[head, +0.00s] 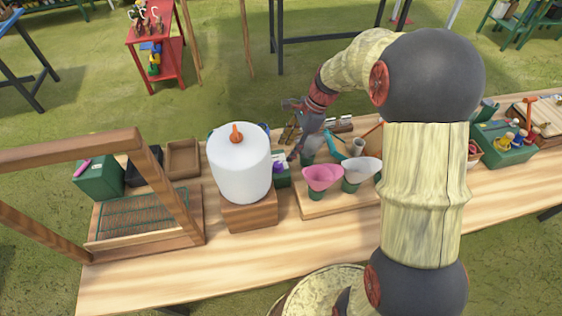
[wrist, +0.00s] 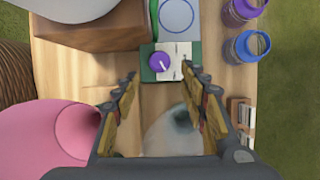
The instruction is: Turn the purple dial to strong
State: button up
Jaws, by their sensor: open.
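The purple dial (wrist: 159,62) is a round knob with a pale pointer line, set on a green box (wrist: 147,76) with a white face panel. The panel's markings are too small to read. In the head view the green box (head: 283,182) stands just right of the wooden block, partly hidden, with a bit of purple on it. My gripper (wrist: 160,80) is open and empty. In the wrist view its two fingertips lie either side of and just below the dial, apart from it. The gripper (head: 294,130) also shows in the head view, above the box.
A white tank (head: 240,165) stands on a wooden block (head: 250,213) left of the box. A pink funnel (head: 322,178) and a pale funnel (head: 361,172) stand to the right. Purple (wrist: 240,10) and blue (wrist: 250,47) rimmed jars are near the table's far edge. The front tabletop is clear.

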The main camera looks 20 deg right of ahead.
aim_at(279, 164)
jog(key=b+x, duration=0.2)
jog(key=x, duration=0.5)
jog(key=shift+f, duration=0.2)
jog(key=shift+c, duration=0.3)
grip_shut()
